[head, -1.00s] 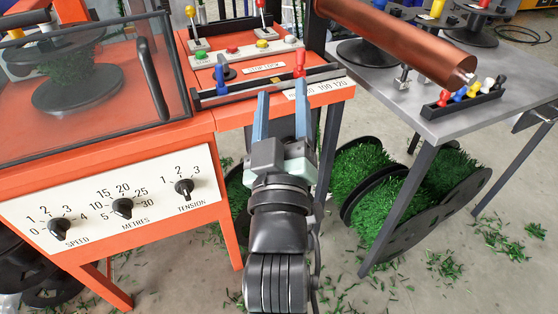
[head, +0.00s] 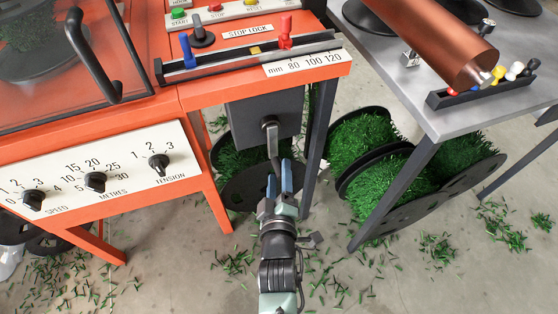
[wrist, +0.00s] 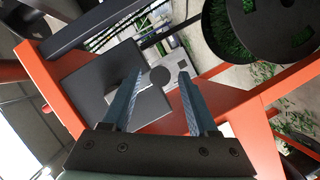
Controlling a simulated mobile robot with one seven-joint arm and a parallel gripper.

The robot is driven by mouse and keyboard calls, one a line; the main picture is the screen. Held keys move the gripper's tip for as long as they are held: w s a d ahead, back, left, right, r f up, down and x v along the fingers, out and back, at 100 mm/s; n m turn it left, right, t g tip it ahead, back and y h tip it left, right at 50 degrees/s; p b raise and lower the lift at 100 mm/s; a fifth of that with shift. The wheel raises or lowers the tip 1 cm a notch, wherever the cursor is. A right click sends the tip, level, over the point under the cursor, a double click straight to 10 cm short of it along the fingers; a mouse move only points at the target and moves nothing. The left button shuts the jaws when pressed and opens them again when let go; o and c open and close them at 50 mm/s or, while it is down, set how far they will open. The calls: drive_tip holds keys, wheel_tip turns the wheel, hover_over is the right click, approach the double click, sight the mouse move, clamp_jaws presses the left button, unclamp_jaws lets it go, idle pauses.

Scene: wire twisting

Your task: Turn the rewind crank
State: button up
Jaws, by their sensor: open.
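The rewind crank (head: 271,138) is a dark grey arm on the front of a dark box (head: 250,112) under the orange machine's top. It hangs down from its hub, and its lower end is partly hidden at my fingers. My gripper (head: 279,174) is open, its two blue fingers apart at the crank's lower end. In the wrist view the gripper (wrist: 160,80) has a dark round end (wrist: 160,75), apparently the crank's handle, between its fingertips. I cannot tell whether either finger touches it.
An orange leg (head: 213,185) and a dark leg (head: 320,150) flank the crank. Reels of green bristle (head: 375,165) stand behind and to the right. A grey table (head: 455,115) is at the right. Clippings litter the open floor in front.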

sight(279, 159)
drive_tip(key=b+x, duration=0.1)
drive_tip(key=x, duration=0.4)
drive_tip(key=shift+w+f+b, duration=0.1)
drive_tip(key=shift+w+b, duration=0.25)
clamp_jaws()
idle(1.2)
